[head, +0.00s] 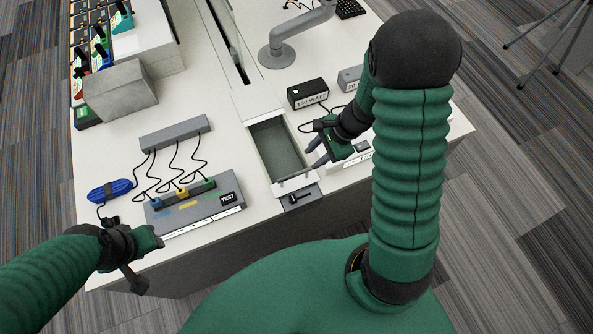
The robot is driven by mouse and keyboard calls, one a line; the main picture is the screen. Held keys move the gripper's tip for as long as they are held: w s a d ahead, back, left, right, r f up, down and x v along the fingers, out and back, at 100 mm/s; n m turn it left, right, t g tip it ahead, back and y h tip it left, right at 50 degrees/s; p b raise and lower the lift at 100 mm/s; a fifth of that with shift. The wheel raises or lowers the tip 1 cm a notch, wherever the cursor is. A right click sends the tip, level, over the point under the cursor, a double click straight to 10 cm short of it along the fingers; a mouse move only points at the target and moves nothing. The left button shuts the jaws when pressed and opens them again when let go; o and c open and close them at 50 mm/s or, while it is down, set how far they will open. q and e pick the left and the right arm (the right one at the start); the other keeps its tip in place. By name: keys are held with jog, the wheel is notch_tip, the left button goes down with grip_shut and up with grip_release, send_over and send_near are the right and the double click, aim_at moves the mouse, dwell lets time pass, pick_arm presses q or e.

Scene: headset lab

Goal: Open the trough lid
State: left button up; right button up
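The trough (276,150) is a rectangular recess in the white table, right of centre, and its grey-green inside shows uncovered. A pale strip lies across its near end, above a dark latch-like part (299,198) on the front edge. I cannot tell for sure which piece is the lid. My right gripper (316,155) is over the trough's right rim, its fingers apart and pointing left, with nothing seen between them. My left gripper (148,262) is at the table's front left edge, fingers apart and empty, away from the trough.
A grey TEST panel (196,212) with cables, a grey bar (175,134) and a blue device (111,190) lie left of the trough. A black 150 WATT box (308,93) stands behind my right gripper. A monitor arm base (277,56) stands further back.

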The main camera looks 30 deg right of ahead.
aim_at(296, 175)
jog(key=b+x, duration=0.2)
jog(key=x, duration=1)
jog(key=shift+w+f, duration=0.15)
jog(key=shift+f, duration=0.1)
jog(key=shift+a, duration=0.1)
jog(key=shift+c, duration=0.9)
jog(key=shift+a+r, duration=0.1)
jog(key=c, duration=0.5)
grip_shut()
